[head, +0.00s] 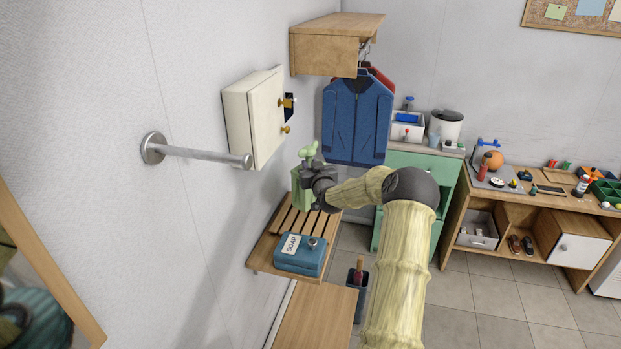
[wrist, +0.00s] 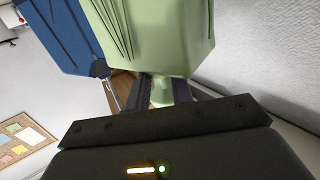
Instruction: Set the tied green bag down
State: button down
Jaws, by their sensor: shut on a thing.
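The tied green bag (head: 301,193) is upright at the far end of the slatted wooden shelf (head: 266,247), close to the wall. Its knotted top (head: 308,150) shows above my gripper (head: 312,171). My gripper is shut on the bag at its neck. In the wrist view the green bag (wrist: 150,38) fills the top middle, and its narrow neck sits between the dark fingers of my gripper (wrist: 161,92). My gripper hides part of the bag in the head view. I cannot tell whether its base touches the slats.
A blue soap box (head: 300,262) sits on the near part of the shelf. A cream wall cabinet (head: 254,115) and a metal bar (head: 200,154) stick out from the wall. A blue jacket (head: 356,122) hangs just beyond the bag.

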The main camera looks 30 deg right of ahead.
dwell(0.3)
notch_tip(320, 180, down, 4)
jog(key=shift+f+p, duration=0.1)
jog(key=shift+p, duration=0.8)
jog(key=shift+f, duration=0.15)
jog(key=c, duration=1.2)
grip_release()
jog(key=shift+a, duration=0.1)
